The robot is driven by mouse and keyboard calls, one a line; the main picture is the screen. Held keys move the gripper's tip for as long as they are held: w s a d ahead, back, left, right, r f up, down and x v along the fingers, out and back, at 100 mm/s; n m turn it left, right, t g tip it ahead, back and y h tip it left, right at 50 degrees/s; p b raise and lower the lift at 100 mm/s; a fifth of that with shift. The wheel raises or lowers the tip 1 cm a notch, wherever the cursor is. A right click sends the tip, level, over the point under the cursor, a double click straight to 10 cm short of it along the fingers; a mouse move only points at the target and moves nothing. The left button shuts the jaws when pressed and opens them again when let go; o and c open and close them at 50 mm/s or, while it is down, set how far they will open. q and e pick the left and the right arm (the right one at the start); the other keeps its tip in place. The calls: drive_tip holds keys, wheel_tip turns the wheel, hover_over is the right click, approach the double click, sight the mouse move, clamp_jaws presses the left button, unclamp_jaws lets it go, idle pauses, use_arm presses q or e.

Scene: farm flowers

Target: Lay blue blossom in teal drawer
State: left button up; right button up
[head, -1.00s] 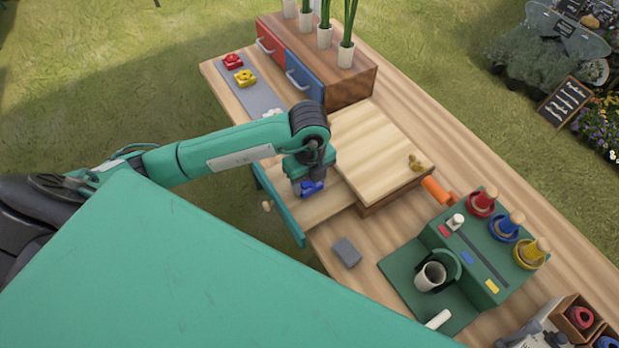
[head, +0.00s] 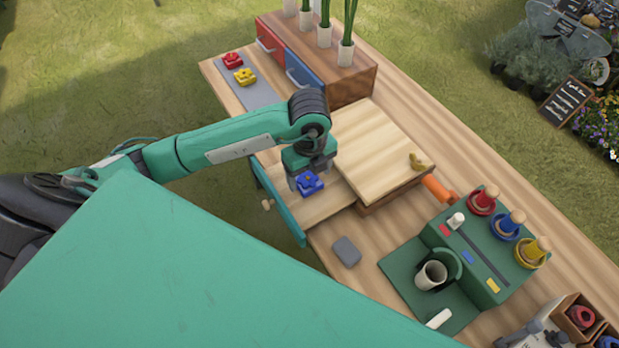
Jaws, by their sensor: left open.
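The blue blossom (head: 309,184) lies in the open teal drawer (head: 282,208), on its wooden floor near the back left side. The drawer is pulled out from under a light wooden top (head: 375,150); its teal front faces the lower left. My left gripper (head: 308,175) is open, pointing down just behind and above the blossom. The jaws are partly hidden by the wrist, and the blossom shows clear of them. My right gripper is not in view.
A red blossom (head: 233,60) and a yellow blossom (head: 245,76) lie on a grey strip (head: 262,96). A chest with a red drawer (head: 268,40) and a blue drawer (head: 301,74) stands behind. A green station (head: 470,260) is at right. A grey block (head: 346,251) lies near the drawer.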

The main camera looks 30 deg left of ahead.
sight(310, 183)
use_arm(q)
wheel_tip(310, 183, up, 10)
drive_tip(key=shift+f, duration=0.25)
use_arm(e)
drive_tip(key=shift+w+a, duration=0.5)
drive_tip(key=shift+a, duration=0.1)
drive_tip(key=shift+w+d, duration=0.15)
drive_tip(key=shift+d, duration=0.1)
